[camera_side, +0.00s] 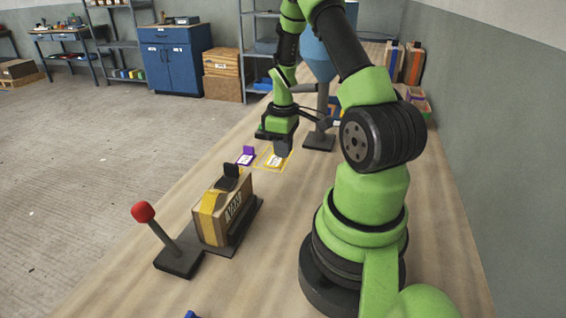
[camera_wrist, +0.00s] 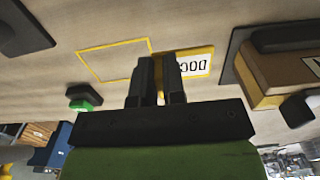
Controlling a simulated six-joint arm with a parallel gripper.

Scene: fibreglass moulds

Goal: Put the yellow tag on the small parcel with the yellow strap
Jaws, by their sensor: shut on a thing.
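The yellow tag (camera_wrist: 197,64), a white label with black print in a yellow frame, is between the fingers of my gripper (camera_wrist: 158,62) in the wrist view. My gripper is shut on it. In the side view my gripper (camera_side: 283,150) is low over a yellow outlined square (camera_side: 263,163) on the table, and a yellow-edged white label shows just below it. The outline also shows in the wrist view (camera_wrist: 112,45), left of the tag. The small parcel (camera_side: 240,198) with a yellow strap (camera_side: 207,214) stands on a dark base, nearer the side camera and apart from my gripper.
A purple tag (camera_side: 246,156) lies left of the yellow outline. A black piece (camera_side: 230,172) stands on the parcel's top. A red-knobbed lever (camera_side: 143,212) stands left of the parcel. In the wrist view a brown box (camera_wrist: 262,78) is at the right.

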